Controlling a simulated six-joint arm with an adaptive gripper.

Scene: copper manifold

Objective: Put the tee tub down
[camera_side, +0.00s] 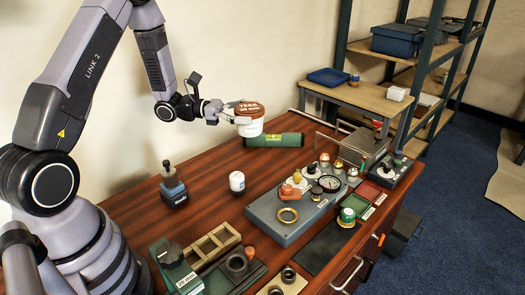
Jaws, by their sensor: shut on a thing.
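The tee tub (249,127) is a small white tub with a reddish-brown lid that carries lettering too small to read fully. My gripper (232,113) is shut on it from the left side. The tub is upright, near the back of the wooden bench (207,221). It appears just in front of or above a green level (275,140); I cannot tell whether its base touches anything. The far finger is partly hidden by the tub.
A grey block (290,220) with fittings and a gauge stands at the middle right. A white bottle (237,182) and a dark blue bottle-like tool (173,187) stand to the left. Wooden dividers (212,244) lie in front. Bare bench lies between these and the level.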

